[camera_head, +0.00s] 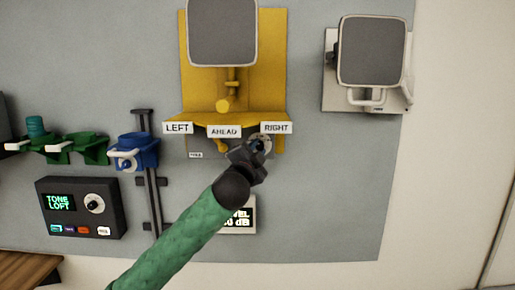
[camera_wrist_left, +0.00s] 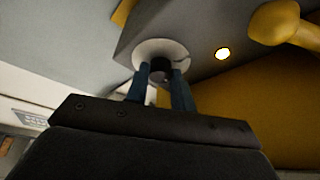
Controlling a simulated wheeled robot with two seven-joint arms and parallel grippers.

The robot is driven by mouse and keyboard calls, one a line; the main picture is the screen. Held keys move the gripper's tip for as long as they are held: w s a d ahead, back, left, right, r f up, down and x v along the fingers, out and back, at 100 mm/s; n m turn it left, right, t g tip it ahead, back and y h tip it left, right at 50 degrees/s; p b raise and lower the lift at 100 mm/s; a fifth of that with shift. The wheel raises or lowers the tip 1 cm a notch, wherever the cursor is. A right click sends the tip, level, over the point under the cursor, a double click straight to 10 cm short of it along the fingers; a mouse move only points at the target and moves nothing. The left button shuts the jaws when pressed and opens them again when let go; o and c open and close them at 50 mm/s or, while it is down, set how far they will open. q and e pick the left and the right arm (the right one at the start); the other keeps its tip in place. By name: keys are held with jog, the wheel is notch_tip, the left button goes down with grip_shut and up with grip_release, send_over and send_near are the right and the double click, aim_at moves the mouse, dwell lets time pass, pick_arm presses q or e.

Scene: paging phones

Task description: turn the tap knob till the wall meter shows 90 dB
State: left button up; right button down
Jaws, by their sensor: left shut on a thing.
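The tap knob is a small black knob on a pale round dial, below the RIGHT label; the dial (camera_head: 266,139) is partly covered by my gripper. In the left wrist view the black knob (camera_wrist_left: 161,72) sits between two blue fingers, in front of the white dial (camera_wrist_left: 153,49). My left gripper (camera_head: 259,147) is shut on the knob; it also shows in the left wrist view (camera_wrist_left: 160,82). The wall meter (camera_head: 242,217) is a small display lower down, partly hidden by my green-sleeved arm. Its text ends in "dB", but I cannot read the full number. My right gripper is not in view.
A yellow bracket (camera_head: 190,70) with LEFT, AHEAD and RIGHT labels stands above the knob. A black TONE LOFT box (camera_head: 110,192), a blue holder (camera_head: 140,150) and green holders (camera_head: 88,148) are at left.

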pick_arm(q)
jog(key=shift+r+m+g+h, duration=0.1)
jog(key=shift+m+g+h, duration=0.4)
jog(key=shift+m, duration=1.4)
jog(key=o, duration=1)
